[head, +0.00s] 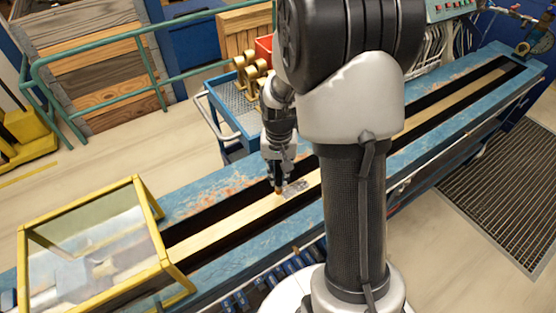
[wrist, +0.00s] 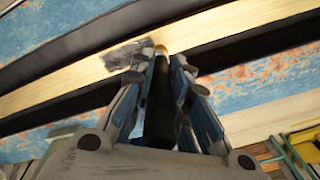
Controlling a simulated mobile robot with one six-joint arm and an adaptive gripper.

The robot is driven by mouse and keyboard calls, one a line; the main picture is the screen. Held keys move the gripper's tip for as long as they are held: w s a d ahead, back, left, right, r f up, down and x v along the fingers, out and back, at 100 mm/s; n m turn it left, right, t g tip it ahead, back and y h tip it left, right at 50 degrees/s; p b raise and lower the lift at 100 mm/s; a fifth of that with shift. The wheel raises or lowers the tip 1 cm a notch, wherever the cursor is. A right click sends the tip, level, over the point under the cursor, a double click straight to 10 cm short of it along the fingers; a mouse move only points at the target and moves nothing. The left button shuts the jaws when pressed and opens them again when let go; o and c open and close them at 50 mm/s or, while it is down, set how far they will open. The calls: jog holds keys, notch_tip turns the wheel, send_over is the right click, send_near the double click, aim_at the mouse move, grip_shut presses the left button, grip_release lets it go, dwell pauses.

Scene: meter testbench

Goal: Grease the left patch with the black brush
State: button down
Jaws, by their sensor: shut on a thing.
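My gripper (head: 279,166) is shut on the black brush (wrist: 159,112), and its fingers (wrist: 161,74) lie on either side of the dark handle in the wrist view. The brush's tan tip (head: 279,190) points down at the pale strip (head: 230,220) of the bench. A grey smeared patch (head: 296,188) lies on this strip, just right of the tip in the head view. In the wrist view the patch (wrist: 122,57) is left of the tip. I cannot tell whether the tip touches the strip. My arm hides part of the strip, so another patch may be hidden.
A yellow-framed clear box (head: 95,245) stands over the bench's left end. A blue trolley (head: 236,112) with brass parts stands behind the bench. Green railings (head: 100,38) are at the back left. The strip between the box and the brush is clear.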

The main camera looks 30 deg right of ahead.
aim_at(279, 161)
jog(key=shift+d+r+p, duration=0.1)
jog(key=shift+r+p, duration=0.2)
jog(key=shift+r, duration=0.3)
jog(key=shift+r+p, duration=0.6)
jog(key=shift+r, duration=0.15)
jog(key=shift+r+p, duration=1.05)
jog(key=shift+r, duration=0.3)
